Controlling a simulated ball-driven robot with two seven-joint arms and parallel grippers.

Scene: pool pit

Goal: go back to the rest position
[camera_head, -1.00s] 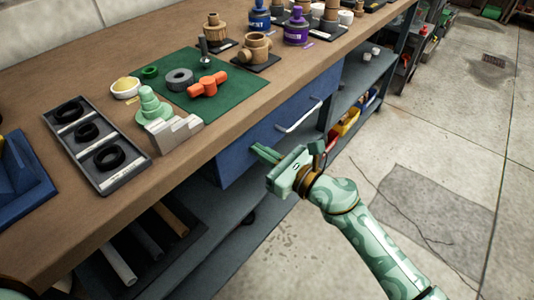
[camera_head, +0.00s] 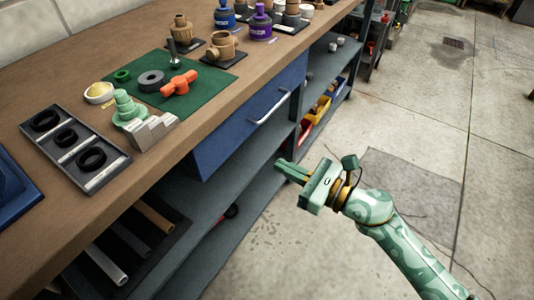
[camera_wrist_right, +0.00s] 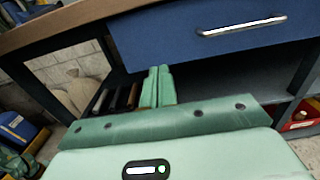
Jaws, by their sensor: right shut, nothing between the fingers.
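My right gripper (camera_head: 291,172) is shut and empty, hanging in the air in front of the workbench, below the blue drawer's (camera_head: 252,118) level and clear of it. In the right wrist view its two green fingers (camera_wrist_right: 158,86) lie side by side, with the drawer (camera_wrist_right: 215,36) and its handle above and to the right. My right arm comes in from the lower right over the concrete floor. My left gripper is not in view.
The workbench top (camera_head: 70,70) holds a green mat (camera_head: 205,88) with an orange valve handle (camera_head: 179,83), a dark tray (camera_head: 48,146) of black rings and a grey stepped block (camera_head: 153,132). Lower shelves hold tubes and bins. The floor (camera_head: 420,110) at right is open.

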